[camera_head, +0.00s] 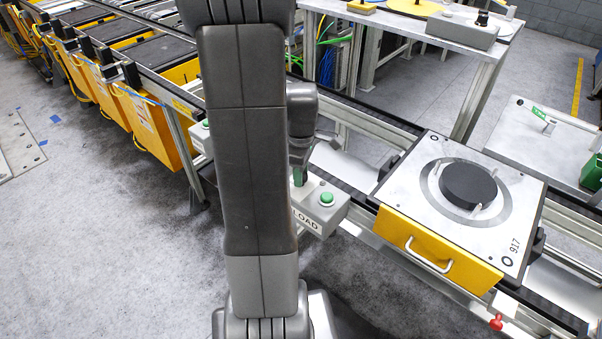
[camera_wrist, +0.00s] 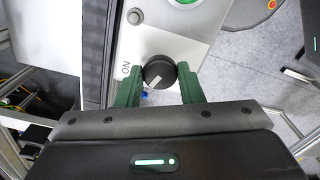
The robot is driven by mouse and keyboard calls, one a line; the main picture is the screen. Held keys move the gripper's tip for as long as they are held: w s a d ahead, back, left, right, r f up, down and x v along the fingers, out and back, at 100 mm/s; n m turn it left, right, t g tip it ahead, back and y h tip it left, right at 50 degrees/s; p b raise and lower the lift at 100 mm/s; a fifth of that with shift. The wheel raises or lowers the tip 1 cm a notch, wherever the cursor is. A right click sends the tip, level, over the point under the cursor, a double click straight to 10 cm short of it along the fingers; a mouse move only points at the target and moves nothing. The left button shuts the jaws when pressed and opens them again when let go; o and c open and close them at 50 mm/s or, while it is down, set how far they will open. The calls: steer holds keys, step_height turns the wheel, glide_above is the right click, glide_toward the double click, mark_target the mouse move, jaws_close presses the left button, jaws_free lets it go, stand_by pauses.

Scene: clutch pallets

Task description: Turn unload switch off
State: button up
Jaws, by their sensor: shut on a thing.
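The unload switch is a round black knob (camera_wrist: 158,70) on a grey control box (camera_head: 332,217), whose front lettering shows as "LOAD". The label "ON" (camera_wrist: 126,69) is printed left of the knob. My gripper (camera_wrist: 160,86) has its two green fingers on either side of the knob, shut on it. In the head view my arm hides the knob and most of my gripper (camera_head: 299,177).
A green button (camera_head: 327,198) sits on the same box beside the knob. A pallet (camera_head: 406,192) with a black disc and yellow front stands on the conveyor to the right. Yellow bins (camera_head: 152,128) line the left. A workbench (camera_head: 470,45) stands behind.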

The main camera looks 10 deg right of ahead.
steer(key=shift+n+b, duration=0.4)
steer(key=shift+n, duration=1.8)
steer(key=o, duration=1)
steer(key=shift+r, duration=0.15)
step_height(320, 180, up, 14)
steer(key=shift+f, duration=0.2)
steer(key=shift+f, duration=0.1)
step_height(320, 180, down, 14)
steer(key=shift+r, duration=0.1)
steer(key=shift+r, duration=0.2)
